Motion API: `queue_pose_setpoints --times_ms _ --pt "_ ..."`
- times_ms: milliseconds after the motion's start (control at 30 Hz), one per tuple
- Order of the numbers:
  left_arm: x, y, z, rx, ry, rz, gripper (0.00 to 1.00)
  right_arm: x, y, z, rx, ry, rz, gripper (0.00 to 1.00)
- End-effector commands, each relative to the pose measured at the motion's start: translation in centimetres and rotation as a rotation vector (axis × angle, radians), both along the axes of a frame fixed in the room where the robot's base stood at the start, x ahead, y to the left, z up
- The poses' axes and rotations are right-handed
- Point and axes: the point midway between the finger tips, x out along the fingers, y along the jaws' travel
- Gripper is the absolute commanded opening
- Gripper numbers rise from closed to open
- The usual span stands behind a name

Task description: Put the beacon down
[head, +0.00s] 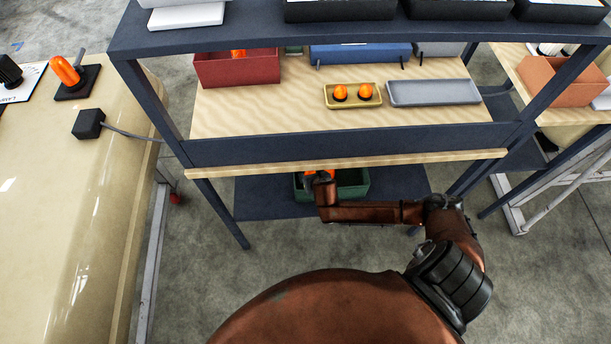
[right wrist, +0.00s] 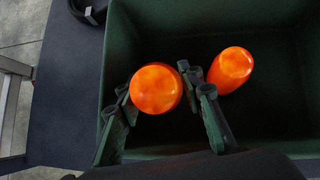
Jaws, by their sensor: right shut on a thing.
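My right gripper (head: 320,178) reaches down to the dark green bin (head: 350,190) on the low shelf. In the right wrist view, my right gripper (right wrist: 168,108) is shut on an orange beacon (right wrist: 156,88), one finger on each side, over the green bin (right wrist: 150,50). Whether the beacon touches the bin floor is unclear. A second orange beacon (right wrist: 231,68) is in the bin, just right of the gripper. In the head view, orange shows beside the gripper, partly hidden by it. My left gripper is not in view.
A yellow tray (head: 353,103) with two orange beacons and an empty grey tray (head: 433,92) are on the wooden shelf above. A red bin (head: 236,70) stands behind. The shelf's front edge (head: 350,158) overhangs the low shelf. A cream panel (head: 60,180) is at left.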

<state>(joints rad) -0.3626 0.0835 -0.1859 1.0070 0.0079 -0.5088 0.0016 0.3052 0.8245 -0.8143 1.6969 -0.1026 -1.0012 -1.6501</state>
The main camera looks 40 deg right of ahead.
Motion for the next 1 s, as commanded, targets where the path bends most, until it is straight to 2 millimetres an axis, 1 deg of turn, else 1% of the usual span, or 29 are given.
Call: queue_pose_setpoints --times_ms 33,100,367,500,567,633,933,1000 --pt "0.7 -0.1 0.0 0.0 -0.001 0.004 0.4 0.2 -0.1 -1.0 0.0 0.001 0.0 0.02" --pt "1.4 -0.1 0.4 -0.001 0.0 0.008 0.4 0.4 -0.2 -1.6 -0.001 0.0 -0.001 0.02" --pt "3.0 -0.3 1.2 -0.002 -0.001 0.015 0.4 0.8 -0.2 -2.6 0.0 -0.002 0.001 0.02" --pt "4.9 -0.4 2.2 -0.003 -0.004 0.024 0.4 1.3 -0.4 -4.6 -0.001 0.0 -0.001 0.02" --pt "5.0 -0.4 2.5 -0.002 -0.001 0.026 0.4 1.8 -0.6 -3.9 0.012 0.028 -0.001 0.02" --pt "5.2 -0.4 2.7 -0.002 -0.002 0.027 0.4 2.0 -0.7 -3.8 0.028 0.074 0.0 0.02" --pt "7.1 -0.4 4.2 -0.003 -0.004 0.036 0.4 2.7 -0.9 -3.9 0.104 0.279 0.001 0.02" --pt "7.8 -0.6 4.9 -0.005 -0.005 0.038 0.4 2.3 -0.8 -5.0 0.105 0.286 0.001 0.02"
